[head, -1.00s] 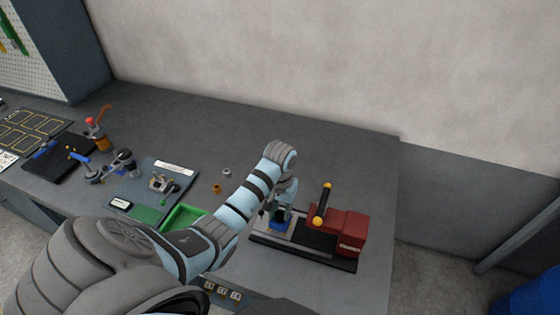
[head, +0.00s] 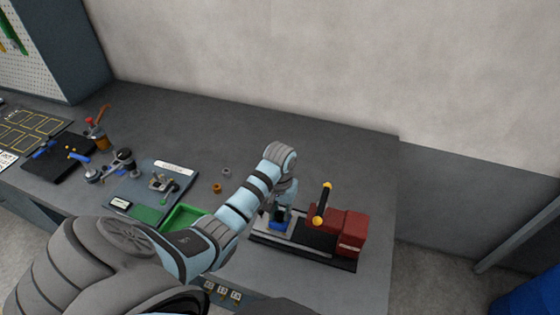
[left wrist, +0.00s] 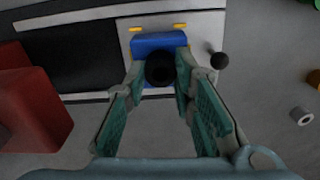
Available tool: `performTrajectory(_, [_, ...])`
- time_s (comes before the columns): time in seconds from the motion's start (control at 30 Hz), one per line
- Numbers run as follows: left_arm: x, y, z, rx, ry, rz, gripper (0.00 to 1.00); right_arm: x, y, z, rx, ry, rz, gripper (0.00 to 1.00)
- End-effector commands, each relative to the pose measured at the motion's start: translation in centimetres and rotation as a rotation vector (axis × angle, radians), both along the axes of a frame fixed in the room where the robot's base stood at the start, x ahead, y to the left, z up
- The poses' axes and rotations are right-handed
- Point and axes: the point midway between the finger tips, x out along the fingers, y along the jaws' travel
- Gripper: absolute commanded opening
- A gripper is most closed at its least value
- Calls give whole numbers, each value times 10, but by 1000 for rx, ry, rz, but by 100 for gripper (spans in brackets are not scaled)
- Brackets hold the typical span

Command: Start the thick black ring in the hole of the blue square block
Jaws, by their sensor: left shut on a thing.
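The blue square block (left wrist: 150,42) sits on the light plate of the press in the left wrist view. It also shows in the head view (head: 277,226), partly hidden by my gripper. My left gripper (left wrist: 160,72) is shut on the thick black ring (left wrist: 160,66), which sits between the fingertips. The ring covers part of the block in this view, so the block's hole is hidden. I cannot tell whether the ring touches the block. In the head view my left gripper (head: 280,212) is right over the block. My right gripper is not in view.
The red press body (head: 341,230) with a black lever (head: 322,203) stands right of the block. A black ball knob (left wrist: 219,60) is beside the plate. A green tray (head: 183,217), an orange ring (head: 217,188) and a grey ring (head: 227,173) lie to the left.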

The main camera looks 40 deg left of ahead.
Motion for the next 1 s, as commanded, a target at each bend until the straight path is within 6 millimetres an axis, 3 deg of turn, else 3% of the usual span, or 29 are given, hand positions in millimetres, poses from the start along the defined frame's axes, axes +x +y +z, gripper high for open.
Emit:
performTrajectory(0.63, [0,0,-3,0,0,0,0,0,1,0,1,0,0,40])
performTrajectory(0.67, [0,0,-3,0,0,0,28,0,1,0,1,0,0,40])
performTrajectory(0.77, [0,0,-3,0,0,0,44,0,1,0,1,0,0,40])
performTrajectory(1.0, [0,0,-3,0,0,0,47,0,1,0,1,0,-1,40])
